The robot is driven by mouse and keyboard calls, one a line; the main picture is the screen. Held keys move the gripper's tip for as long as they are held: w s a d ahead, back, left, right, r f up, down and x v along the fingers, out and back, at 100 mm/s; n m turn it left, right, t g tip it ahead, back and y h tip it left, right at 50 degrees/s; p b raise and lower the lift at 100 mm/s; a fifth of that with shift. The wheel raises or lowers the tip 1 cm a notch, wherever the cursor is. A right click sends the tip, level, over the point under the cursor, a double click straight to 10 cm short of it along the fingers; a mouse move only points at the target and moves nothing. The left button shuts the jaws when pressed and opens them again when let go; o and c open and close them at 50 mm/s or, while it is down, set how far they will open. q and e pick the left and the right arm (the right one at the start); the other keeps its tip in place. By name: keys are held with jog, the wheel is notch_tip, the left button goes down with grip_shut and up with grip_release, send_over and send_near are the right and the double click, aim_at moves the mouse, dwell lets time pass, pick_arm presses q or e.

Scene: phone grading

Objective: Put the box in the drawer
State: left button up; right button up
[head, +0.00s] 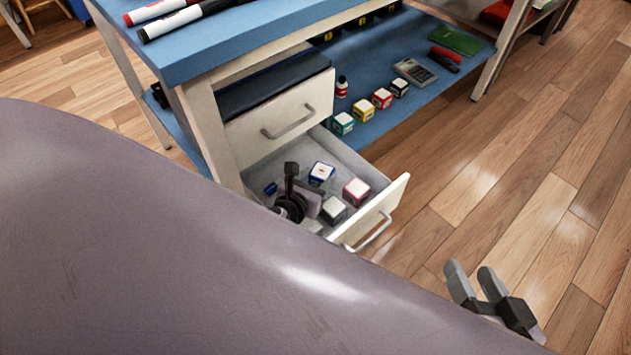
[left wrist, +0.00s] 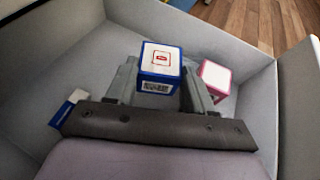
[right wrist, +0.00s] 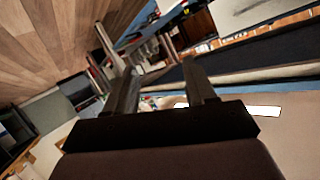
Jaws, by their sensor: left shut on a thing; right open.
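A small blue-and-white box (head: 321,172) is inside the open lower drawer (head: 398,193). In the left wrist view the box (left wrist: 159,68) sits between the two fingers of my left gripper (left wrist: 155,88), which is shut on it. Its white top with a red mark and a printed label on its side show. I cannot tell whether it touches the drawer floor. In the head view my left gripper (head: 302,188) is low inside the drawer, partly behind my arm. My right gripper (head: 471,281) is open and empty above the wooden floor.
A pink-and-white box (head: 356,191), a dark-and-white box (head: 334,210) and a small blue item (head: 271,188) also lie in the drawer. The closed upper drawer (head: 285,117) is above it. Several coloured boxes stand on the blue lower shelf (head: 400,115).

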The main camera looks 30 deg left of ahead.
pick_arm(q)
jog(key=shift+f+b, duration=0.45)
pick_arm(e)
jog(key=shift+a+f, duration=0.2)
jog(key=shift+a, duration=0.05)
pick_arm(q)
jog(key=shift+f, duration=0.15)
pick_arm(e)
jog(key=shift+a+y, duration=0.1)
jog(key=shift+y, duration=0.2)
pick_arm(q)
jog(key=o, duration=0.9)
jog(key=shift+o, duration=0.7)
pick_arm(e)
jog(key=shift+w+a+r, duration=0.1)
jog(key=shift+w+r, duration=0.1)
jog(key=shift+r, duration=0.15)
